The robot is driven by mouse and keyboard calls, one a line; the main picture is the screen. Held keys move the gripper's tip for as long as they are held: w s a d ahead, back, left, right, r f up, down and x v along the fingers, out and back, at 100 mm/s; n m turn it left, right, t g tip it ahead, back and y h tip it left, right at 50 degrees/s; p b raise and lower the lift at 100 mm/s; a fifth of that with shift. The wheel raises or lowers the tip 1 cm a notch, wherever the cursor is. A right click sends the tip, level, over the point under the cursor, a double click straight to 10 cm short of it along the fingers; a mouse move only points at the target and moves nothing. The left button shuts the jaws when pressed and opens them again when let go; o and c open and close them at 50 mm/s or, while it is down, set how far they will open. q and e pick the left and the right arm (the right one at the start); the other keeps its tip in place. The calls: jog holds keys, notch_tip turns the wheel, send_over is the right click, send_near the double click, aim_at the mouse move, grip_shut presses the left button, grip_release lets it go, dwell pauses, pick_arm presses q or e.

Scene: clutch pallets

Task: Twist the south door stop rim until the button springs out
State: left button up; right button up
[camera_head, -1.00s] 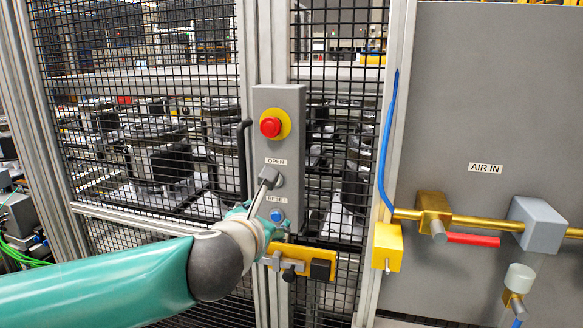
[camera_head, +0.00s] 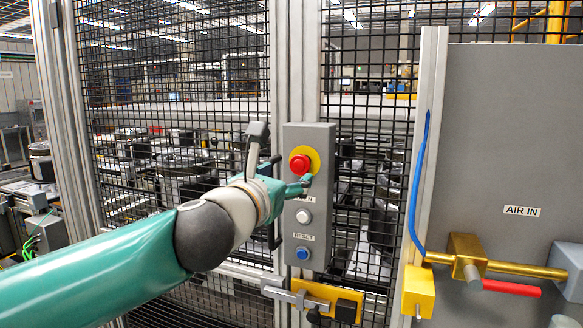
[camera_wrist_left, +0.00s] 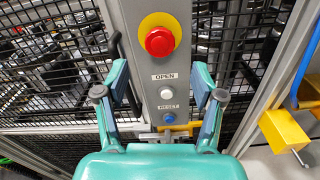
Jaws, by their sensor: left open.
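The door stop is a red mushroom button (camera_head: 300,164) on a yellow round plate, at the top of a grey control box (camera_head: 322,215) on the fence post. In the left wrist view the red button (camera_wrist_left: 159,42) shows whole, ahead of and between my fingers. My left gripper (camera_head: 290,172) is open in front of the box at about the button's height. In the left wrist view the open fingers (camera_wrist_left: 160,78) flank the box, apart from the button. My right gripper is not in view.
Below the button are a white OPEN button (camera_head: 303,216) and a blue RESET button (camera_head: 302,253). A black door handle (camera_wrist_left: 125,65) runs left of the box. A yellow latch (camera_head: 327,299) sits below. Mesh fence surrounds it; a grey AIR IN panel (camera_head: 500,150) stands right.

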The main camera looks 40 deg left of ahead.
aim_at(299, 167)
pick_arm(q)
jog(key=x, duration=0.7)
jog(key=shift+p, duration=0.3)
